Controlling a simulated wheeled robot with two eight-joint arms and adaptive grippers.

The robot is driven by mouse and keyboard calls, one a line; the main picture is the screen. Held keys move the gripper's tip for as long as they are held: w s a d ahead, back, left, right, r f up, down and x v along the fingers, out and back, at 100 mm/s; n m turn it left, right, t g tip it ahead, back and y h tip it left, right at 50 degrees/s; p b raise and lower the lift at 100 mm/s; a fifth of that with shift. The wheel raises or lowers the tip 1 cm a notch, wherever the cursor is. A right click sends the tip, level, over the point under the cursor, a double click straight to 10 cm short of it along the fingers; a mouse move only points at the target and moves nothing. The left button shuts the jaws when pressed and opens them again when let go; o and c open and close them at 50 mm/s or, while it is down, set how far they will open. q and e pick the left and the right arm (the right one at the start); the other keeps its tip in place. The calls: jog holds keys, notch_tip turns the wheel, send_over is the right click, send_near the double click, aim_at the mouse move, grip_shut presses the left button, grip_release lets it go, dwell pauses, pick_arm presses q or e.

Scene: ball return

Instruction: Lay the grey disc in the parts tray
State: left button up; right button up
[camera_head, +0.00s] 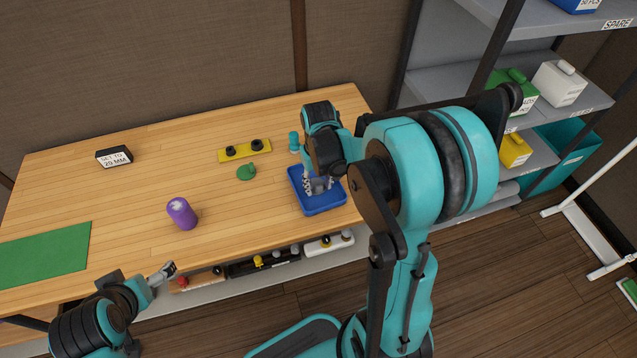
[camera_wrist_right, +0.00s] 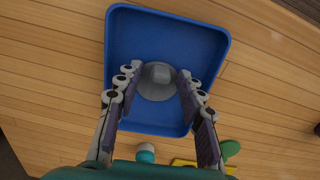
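The blue parts tray (camera_head: 322,204) sits at the right end of the wooden table and fills the top of the right wrist view (camera_wrist_right: 207,33). The grey disc (camera_wrist_right: 158,82), with a raised knob, lies in the tray towards its near side in the wrist view. My right gripper (camera_wrist_right: 160,72) is over the tray. Its fingers stand on either side of the knob with a small gap at each side. In the head view the gripper (camera_head: 318,186) partly hides the disc. My left gripper (camera_head: 165,273) is by the table's front edge, away from the tray, too small to read.
A teal-topped object (camera_head: 294,141) stands behind the tray. Shelves are at right.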

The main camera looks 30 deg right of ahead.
aim_at(319, 185)
notch_tip(319, 185, up, 11)
jog(key=p, duration=0.4)
jog(key=s+a+r+n+t, duration=0.1)
jog(key=s+a+r+t, duration=0.4)
jog(key=s+a+t, duration=0.2)
jog(key=s+a, duration=0.2)
jog(key=a, duration=0.1)
jog(key=shift+s+a+n+p, duration=0.2)
jog(key=shift+n+p, duration=0.1)
jog(key=shift+n, duration=0.1)
jog(key=shift+w, duration=0.1)
jog(key=shift+f+b, duration=0.6)
jog(key=shift+b, duration=0.05)
